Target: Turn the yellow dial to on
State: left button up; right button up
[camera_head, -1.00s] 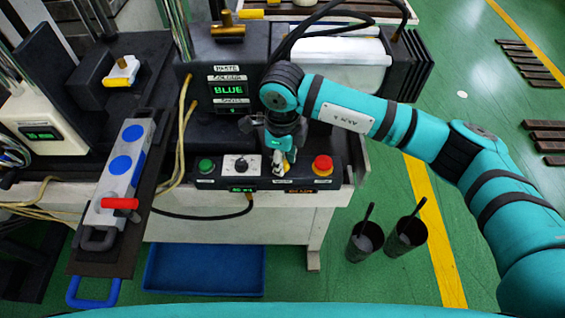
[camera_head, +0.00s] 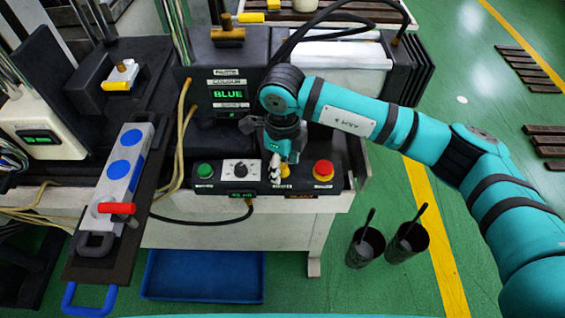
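The yellow dial (camera_head: 285,170) is on the black control panel (camera_head: 215,184), between the black knob and the red button. Only part of it shows, because my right gripper (camera_head: 279,172) is down over it from above. The fingertips are at the dial, partly hidden by the gripper body. I cannot tell whether they grip it or only touch it, or which way the dial points. My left gripper is not in view.
A green button (camera_head: 204,170) and a black knob on a white plate (camera_head: 240,170) sit left of the dial; a red button (camera_head: 323,170) sits close on its right. A display (camera_head: 231,94) above reads BLUE. Two dark buckets (camera_head: 365,247) stand on the floor.

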aim_at(283, 166)
notch_tip(283, 166, up, 12)
dwell(0.7)
jog(key=shift+f, duration=0.1)
dwell(0.3)
